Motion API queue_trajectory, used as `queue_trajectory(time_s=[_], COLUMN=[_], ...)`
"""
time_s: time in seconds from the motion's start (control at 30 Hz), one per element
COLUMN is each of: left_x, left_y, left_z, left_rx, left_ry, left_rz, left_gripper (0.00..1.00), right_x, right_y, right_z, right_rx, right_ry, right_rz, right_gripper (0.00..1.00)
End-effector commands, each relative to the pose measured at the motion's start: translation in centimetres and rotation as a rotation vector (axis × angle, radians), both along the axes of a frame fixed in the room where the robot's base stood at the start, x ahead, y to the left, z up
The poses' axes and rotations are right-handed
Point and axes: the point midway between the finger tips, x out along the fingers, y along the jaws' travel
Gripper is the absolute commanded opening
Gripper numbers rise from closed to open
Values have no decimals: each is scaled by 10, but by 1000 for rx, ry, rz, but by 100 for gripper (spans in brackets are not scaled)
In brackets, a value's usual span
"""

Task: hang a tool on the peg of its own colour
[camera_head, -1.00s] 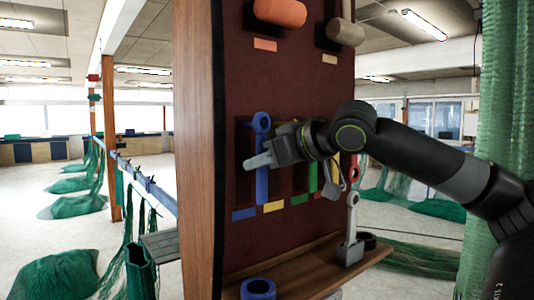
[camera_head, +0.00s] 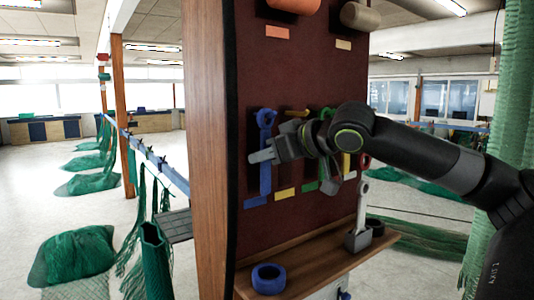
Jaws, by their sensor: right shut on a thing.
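A blue tool (camera_head: 265,178) with a ring at its top stands upright in front of the dark red board (camera_head: 310,75). My right gripper (camera_head: 262,155) is shut on its shaft, with a grey finger reaching past the shaft's left side. The blue label (camera_head: 255,202) is just below the tool. Whether the ring is around a peg cannot be told. A yellow peg (camera_head: 296,113) shows to the right, above the yellow label (camera_head: 285,193). A green tool (camera_head: 324,172) and a red-ringed tool (camera_head: 363,161) are farther right, partly behind my right arm. My left gripper is not in view.
A wooden shelf (camera_head: 322,268) juts out below the board, with a blue ring (camera_head: 268,279) and a grey stand-like tool (camera_head: 359,218) on it. Rollers hang above. A wooden post (camera_head: 207,150) edges the board at left. Green netting (camera_head: 516,120) hangs at right.

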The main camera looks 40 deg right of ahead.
Motion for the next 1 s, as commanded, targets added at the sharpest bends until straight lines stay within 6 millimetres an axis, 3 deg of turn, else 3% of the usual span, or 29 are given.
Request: queue_trajectory(time_s=[0.37,0.4,0.57,1.0], left_x=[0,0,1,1], left_y=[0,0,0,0], left_z=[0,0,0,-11], left_rx=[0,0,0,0], left_ry=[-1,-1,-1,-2], left_rz=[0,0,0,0], left_gripper=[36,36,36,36], right_x=[0,0,0,-4], right_y=[0,0,0,-1], right_z=[1,1,1,-1], right_rx=[0,0,0,0], right_ry=[-1,-1,-1,-1], right_rz=[0,0,0,-3], right_gripper=[0,30,51,51])
